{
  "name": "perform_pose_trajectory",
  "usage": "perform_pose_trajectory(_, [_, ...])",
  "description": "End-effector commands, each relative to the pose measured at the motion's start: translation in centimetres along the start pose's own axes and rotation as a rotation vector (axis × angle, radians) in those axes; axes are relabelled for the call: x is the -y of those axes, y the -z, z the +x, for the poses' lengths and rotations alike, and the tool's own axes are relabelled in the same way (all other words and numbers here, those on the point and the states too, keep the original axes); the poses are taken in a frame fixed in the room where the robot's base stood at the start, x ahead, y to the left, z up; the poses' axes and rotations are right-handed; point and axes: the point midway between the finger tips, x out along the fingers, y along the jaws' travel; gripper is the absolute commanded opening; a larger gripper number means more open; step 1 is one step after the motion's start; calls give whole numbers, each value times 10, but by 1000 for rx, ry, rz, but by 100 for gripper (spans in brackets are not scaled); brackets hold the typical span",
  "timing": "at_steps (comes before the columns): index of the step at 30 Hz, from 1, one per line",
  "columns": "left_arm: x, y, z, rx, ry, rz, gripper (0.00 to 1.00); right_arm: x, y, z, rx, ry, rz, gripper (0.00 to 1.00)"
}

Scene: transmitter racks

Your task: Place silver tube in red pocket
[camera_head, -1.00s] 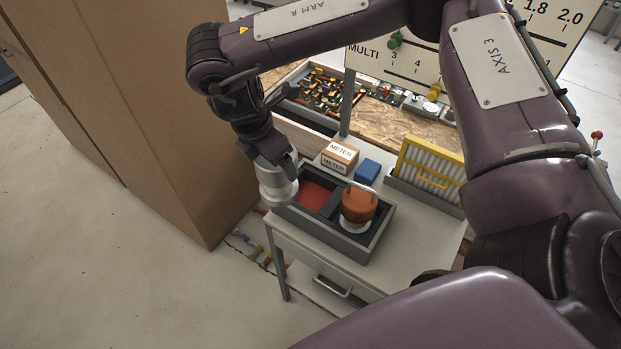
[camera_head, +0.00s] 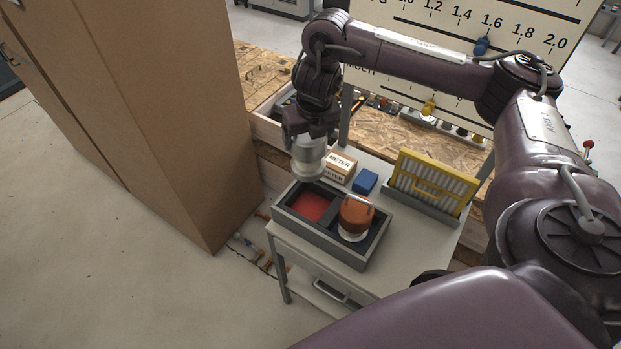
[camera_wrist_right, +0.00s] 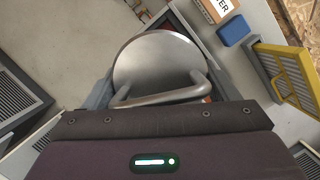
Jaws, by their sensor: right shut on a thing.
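The silver tube (camera_head: 308,160) is held by my right gripper (camera_head: 306,138), which is shut on it. It hangs above the back left edge of the dark grey box, apart from the box floor. The wrist view shows the tube's round metal top (camera_wrist_right: 155,60) and its bar handle close up between the fingers. The red pocket (camera_head: 310,206) is the left compartment of the box (camera_head: 322,247) and looks empty. A tube with an orange-brown top (camera_head: 357,212) stands in the right compartment. My left gripper is not in view.
Behind the box on the grey cart (camera_head: 400,231) are METER cartons (camera_head: 339,166), a blue block (camera_head: 365,181) and a yellow-framed rack (camera_head: 436,180). A tall brown cabinet (camera_head: 180,110) stands left. A large scale board (camera_head: 480,50) stands behind the arm.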

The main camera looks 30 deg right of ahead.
Motion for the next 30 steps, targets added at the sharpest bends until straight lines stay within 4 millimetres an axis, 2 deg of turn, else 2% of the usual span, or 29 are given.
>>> perform_pose_trajectory(4, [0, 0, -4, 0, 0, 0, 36, 6, -5, -4, 6, -20, -54, 10])
perform_pose_trajectory(8, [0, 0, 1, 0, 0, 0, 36, 8, -4, 4, 5, -25, -75, 10])
perform_pose_trajectory(27, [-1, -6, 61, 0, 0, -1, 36, 7, 31, 124, 2, -27, -75, 10])
perform_pose_trajectory(30, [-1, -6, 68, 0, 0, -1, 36, 8, 34, 138, 3, -26, -74, 10])
